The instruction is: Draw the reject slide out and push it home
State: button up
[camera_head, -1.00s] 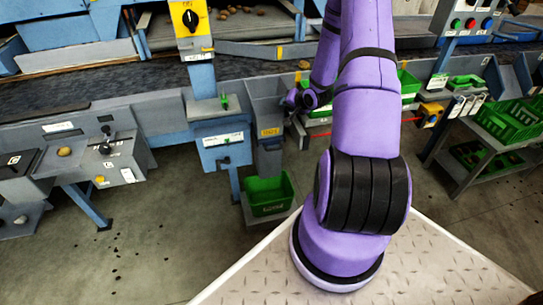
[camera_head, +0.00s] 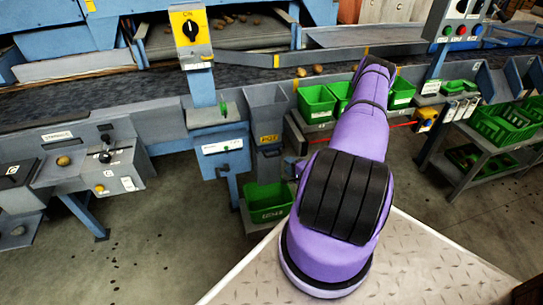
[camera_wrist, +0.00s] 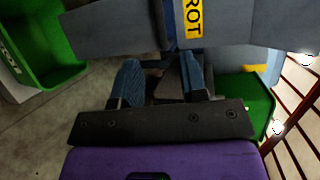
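A grey reject chute with a yellow label (camera_head: 268,138) hangs from the front of the belt line in the head view. Its yellow ROT label (camera_wrist: 194,18) is close at the top of the wrist view. I cannot clearly make out the slide itself. My gripper (camera_wrist: 160,72) is just short of the chute, its two blue-padded fingers apart. A dark grey part shows between and beyond the fingers; I see no grip on it.
A green bin (camera_head: 268,203) stands below the chute; a green bin (camera_wrist: 255,105) also shows at right in the wrist view. A blue box (camera_head: 222,147) is left of the chute. Green trays (camera_head: 316,103) and a red rail (camera_head: 400,126) lie right. Floor at left is open.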

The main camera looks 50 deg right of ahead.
aim_at(274, 155)
jog(key=x, duration=1)
jog(key=shift+w+f, duration=0.1)
jog(key=shift+w, duration=0.2)
grip_shut()
